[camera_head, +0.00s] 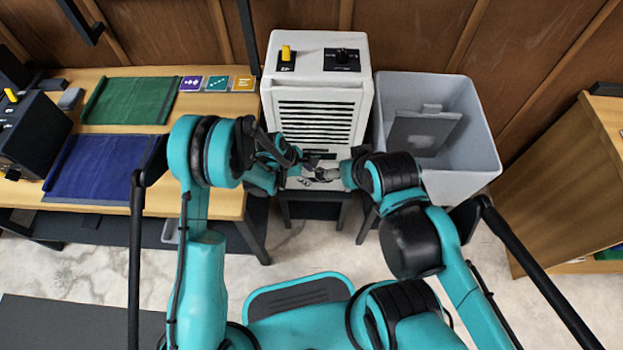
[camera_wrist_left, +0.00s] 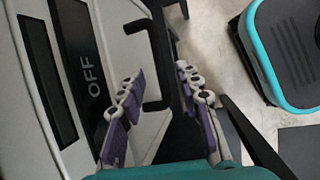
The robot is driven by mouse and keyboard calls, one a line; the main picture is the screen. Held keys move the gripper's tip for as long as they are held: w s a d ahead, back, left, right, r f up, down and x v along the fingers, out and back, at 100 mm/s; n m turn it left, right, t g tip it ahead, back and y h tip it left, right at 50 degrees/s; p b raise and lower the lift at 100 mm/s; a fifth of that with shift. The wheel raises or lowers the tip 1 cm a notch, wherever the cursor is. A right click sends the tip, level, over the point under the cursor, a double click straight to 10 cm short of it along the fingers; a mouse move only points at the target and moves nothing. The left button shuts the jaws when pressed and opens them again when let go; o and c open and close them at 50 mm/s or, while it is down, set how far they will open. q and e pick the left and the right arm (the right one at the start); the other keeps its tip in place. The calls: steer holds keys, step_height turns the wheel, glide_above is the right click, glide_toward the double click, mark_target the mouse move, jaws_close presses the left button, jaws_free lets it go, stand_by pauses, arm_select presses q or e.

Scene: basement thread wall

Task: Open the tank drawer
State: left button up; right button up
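The white machine (camera_head: 318,75) with black louvres stands against the wall in the head view; its lower front, where the tank drawer would be, is mostly hidden by my arms. In the left wrist view a black bar handle (camera_wrist_left: 157,70) sticks out from a white front panel (camera_wrist_left: 120,30). My left gripper (camera_wrist_left: 165,95) is open, its purple-padded fingers spread on either side of the handle's line, and I see no grip on it. In the head view my left gripper (camera_head: 290,158) is at the machine's front. My right gripper (camera_head: 328,173) is close beside it, its fingers too small to read.
A grey bin (camera_head: 465,150) holding a grey flat piece (camera_head: 425,130) stands right of the machine. A wooden table (camera_head: 150,85) with green cloth (camera_head: 130,100) and blue cloth (camera_head: 95,165) is on the left. A wooden cabinet (camera_head: 560,180) is at far right.

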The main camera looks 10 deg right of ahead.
mark_target(314, 179)
arm_select(q)
steer(key=shift+b+x, duration=0.4)
steer(key=shift+x, duration=1.15)
jaws_close()
